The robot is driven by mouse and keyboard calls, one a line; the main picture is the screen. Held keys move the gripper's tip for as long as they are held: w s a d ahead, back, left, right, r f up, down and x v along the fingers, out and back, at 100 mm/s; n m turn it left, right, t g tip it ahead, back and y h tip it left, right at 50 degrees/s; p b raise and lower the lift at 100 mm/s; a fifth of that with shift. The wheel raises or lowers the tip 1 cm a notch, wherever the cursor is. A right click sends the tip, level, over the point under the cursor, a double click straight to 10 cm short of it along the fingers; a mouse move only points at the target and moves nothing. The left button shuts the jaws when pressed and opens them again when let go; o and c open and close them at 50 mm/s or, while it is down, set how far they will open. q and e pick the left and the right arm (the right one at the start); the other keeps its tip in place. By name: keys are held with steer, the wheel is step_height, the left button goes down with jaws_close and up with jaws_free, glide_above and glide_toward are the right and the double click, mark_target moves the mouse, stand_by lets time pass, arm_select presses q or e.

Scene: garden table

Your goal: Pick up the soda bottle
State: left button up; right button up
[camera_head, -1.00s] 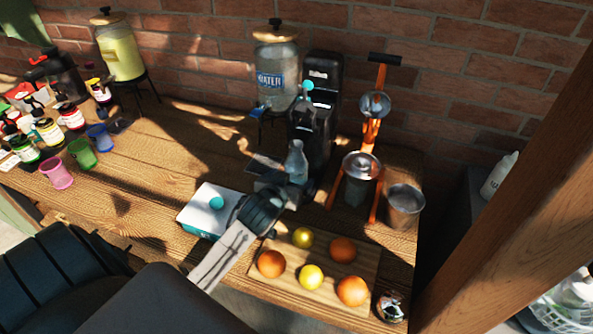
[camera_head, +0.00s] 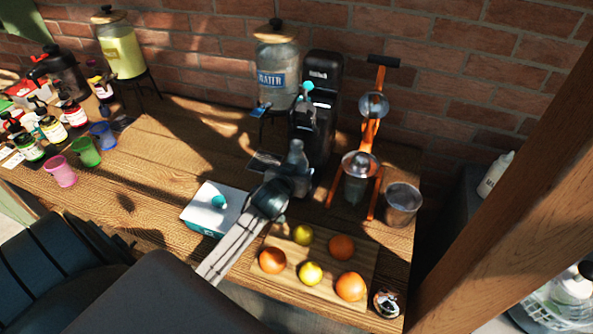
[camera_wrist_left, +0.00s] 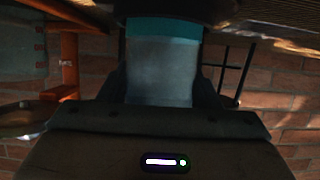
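The soda bottle (camera_head: 297,153), grey and translucent, stands upright in front of the black soda machine (camera_head: 322,90). My left gripper (camera_head: 289,182) is at its lower part, with its fingers reaching around it. In the left wrist view the bottle (camera_wrist_left: 162,70), with a teal band at its end, fills the space between the two dark fingers. I see no clear gap on either side, but cannot tell whether the fingers press on it. My right gripper is not in view.
A white and teal box (camera_head: 213,209) is left of my left gripper. A wooden board (camera_head: 322,292) with oranges and lemons lies in front. An orange press (camera_head: 369,133) and a metal cup (camera_head: 403,204) stand to the right. A water dispenser (camera_head: 277,77) stands behind.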

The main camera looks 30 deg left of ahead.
arm_select(q)
steer(key=c, duration=0.6)
steer(key=shift+r, duration=0.2)
